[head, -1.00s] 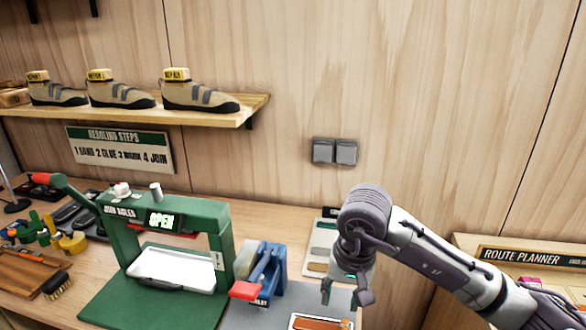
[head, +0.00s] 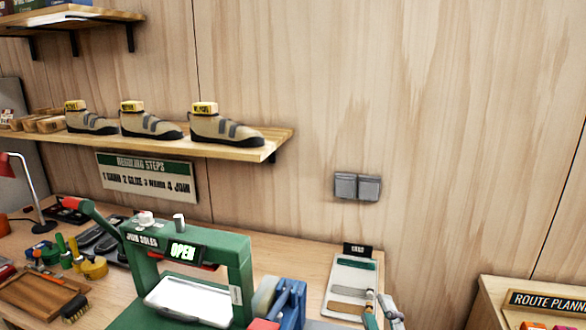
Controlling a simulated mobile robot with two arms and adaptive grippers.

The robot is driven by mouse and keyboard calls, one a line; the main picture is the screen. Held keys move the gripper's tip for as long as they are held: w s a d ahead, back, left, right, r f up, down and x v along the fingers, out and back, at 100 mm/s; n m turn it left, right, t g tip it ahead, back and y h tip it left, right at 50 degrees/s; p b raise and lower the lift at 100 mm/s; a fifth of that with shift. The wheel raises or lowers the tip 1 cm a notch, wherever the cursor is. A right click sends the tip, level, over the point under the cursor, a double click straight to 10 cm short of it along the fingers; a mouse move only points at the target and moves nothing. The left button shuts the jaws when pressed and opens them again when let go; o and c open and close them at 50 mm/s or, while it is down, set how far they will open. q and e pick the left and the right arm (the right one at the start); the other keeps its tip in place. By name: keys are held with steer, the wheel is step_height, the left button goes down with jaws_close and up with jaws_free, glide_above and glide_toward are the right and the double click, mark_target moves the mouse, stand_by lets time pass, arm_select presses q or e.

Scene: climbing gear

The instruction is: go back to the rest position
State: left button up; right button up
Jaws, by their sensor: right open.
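My right gripper (head: 382,313) shows only in part at the bottom edge of the head view, right of centre. Its finger parts stand apart with nothing seen between them, so it is open. It is in front of the pale sample tray (head: 354,266) and overlaps its lower right side in the picture. The rest of my right arm is below the frame. My left gripper is not in view.
A green sole press (head: 240,258) with an OPEN display stands on the workbench, a blue tool (head: 290,300) beside it. Shoes line a wall shelf (head: 240,148). A route planner desk (head: 490,292) is at right.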

steer(key=s+d+f+m+g+h, duration=0.1)
steer(key=s+d+f+m+g, duration=0.25)
steer(key=f, duration=0.45)
steer(key=s+d+f+m+g+h, duration=0.1)
steer(key=s+d+f+m+g, duration=0.1)
steer(key=s+f+m+g, duration=0.65)
steer(key=s+f+g, duration=0.3)
steer(key=s+f, duration=0.65)
steer(key=s+f+g, duration=0.2)
steer(key=s+f, duration=0.1)
steer(key=f, duration=2.1)
steer(key=s+d+f+g, duration=0.1)
steer(key=s+d+f, duration=0.2)
steer(key=s+f, duration=1.3)
steer(key=shift+s+f, duration=0.35)
steer(key=shift+s, duration=0.3)
